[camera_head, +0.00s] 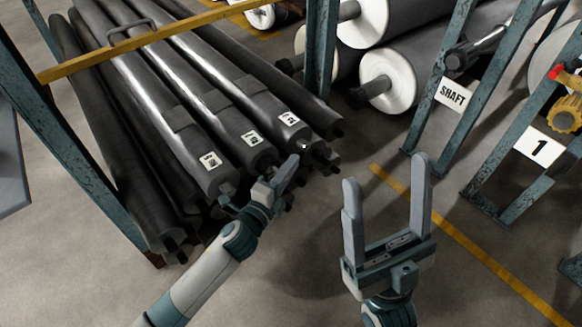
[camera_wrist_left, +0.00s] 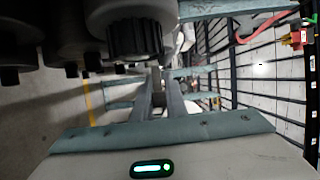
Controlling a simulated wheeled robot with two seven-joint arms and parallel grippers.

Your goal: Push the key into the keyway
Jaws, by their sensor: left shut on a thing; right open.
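My left gripper (camera_head: 280,182) is at the near ends of the dark grey rolls (camera_head: 180,100), beside their protruding shaft ends. In the left wrist view its fingers (camera_wrist_left: 158,92) are close together, shut on a small dark piece, apparently the key (camera_wrist_left: 157,99). A ridged dark roll end (camera_wrist_left: 135,38) fills the upper middle of that view, just beyond and left of the fingertips. I cannot make out the keyway, nor whether the key touches a shaft. My right gripper (camera_head: 386,173) is open and empty, over bare floor right of the rolls.
A teal rack with a yellow bar (camera_head: 150,38) frames the rolls. White-ended rolls (camera_head: 388,82) lie behind. Signs reading SHAFT (camera_head: 453,95) and 1 (camera_head: 539,147) hang on the right-hand racks. A yellow line (camera_head: 460,240) crosses the clear floor.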

